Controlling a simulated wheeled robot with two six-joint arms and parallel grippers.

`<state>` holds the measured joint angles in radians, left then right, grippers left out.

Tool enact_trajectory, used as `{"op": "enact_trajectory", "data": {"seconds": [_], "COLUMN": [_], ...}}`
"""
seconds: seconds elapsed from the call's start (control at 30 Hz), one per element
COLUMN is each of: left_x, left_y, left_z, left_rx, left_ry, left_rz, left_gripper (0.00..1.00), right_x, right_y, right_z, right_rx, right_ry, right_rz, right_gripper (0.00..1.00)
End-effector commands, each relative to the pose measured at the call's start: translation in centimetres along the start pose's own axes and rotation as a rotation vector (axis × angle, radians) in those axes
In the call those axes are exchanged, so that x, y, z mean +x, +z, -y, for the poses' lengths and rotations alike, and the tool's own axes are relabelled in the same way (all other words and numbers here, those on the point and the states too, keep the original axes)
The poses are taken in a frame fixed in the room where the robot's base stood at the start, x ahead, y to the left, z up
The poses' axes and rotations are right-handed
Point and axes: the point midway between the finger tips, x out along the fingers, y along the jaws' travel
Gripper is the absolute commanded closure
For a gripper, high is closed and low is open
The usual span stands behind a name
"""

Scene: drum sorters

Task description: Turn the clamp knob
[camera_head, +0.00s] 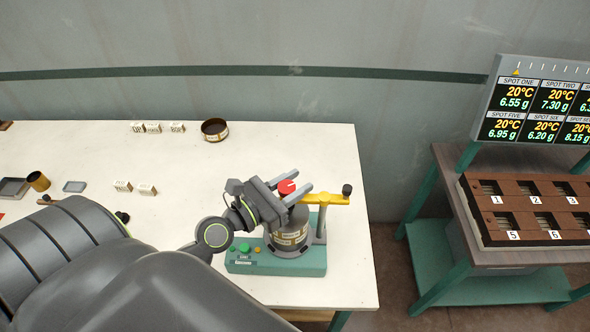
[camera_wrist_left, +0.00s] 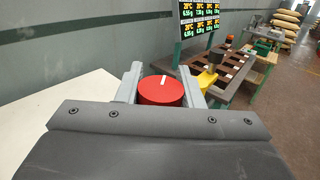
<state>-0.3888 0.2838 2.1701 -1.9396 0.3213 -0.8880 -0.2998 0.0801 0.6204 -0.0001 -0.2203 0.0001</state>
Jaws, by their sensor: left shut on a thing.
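The clamp knob (camera_head: 287,187) is a red cap with a white mark, on top of the clamp of a green-based machine (camera_head: 290,262). My left gripper (camera_head: 290,190) is shut on it, one finger on each side. In the left wrist view the red knob (camera_wrist_left: 161,90) sits between the two grey fingers (camera_wrist_left: 162,88), its white line pointing nearly away from me. A yellow clamp arm (camera_head: 328,199) reaches right from the knob to a post with a black knob (camera_head: 347,190). A round drum (camera_head: 291,236) stands under the clamp. My right gripper is not in view.
A white table (camera_head: 300,140) carries small lettered blocks (camera_head: 158,127), a round brown tin (camera_head: 214,129) and a brown cup (camera_head: 38,181). At the right stand a brown numbered rack (camera_head: 525,208) and a display board (camera_head: 540,100). The table's back right area is clear.

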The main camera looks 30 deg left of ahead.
Motion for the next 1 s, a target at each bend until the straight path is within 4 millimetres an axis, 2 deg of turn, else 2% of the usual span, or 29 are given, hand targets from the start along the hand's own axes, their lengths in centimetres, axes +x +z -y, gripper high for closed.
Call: {"op": "enact_trajectory", "data": {"seconds": [0.03, 0.2, 0.6, 1.0], "left_x": [0.0, 0.0, -0.1, -0.1], "left_y": [0.7, 0.4, 0.1, 0.1], "left_z": [0.0, -0.2, -0.5, -0.7], "left_rx": [-0.008, -0.003, 0.001, 0.001], "left_ry": [0.039, 0.143, 0.295, 0.374], "left_rz": [0.001, 0.001, 0.003, 0.004], "left_gripper": [0.89, 0.89, 0.89, 0.89], "right_x": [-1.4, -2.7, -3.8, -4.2], "right_y": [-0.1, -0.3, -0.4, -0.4], "right_z": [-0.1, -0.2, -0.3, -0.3], "right_rx": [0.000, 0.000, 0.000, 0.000], "right_ry": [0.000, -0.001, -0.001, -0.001], "right_rz": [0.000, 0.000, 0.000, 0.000], "right_gripper": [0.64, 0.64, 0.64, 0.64]}}
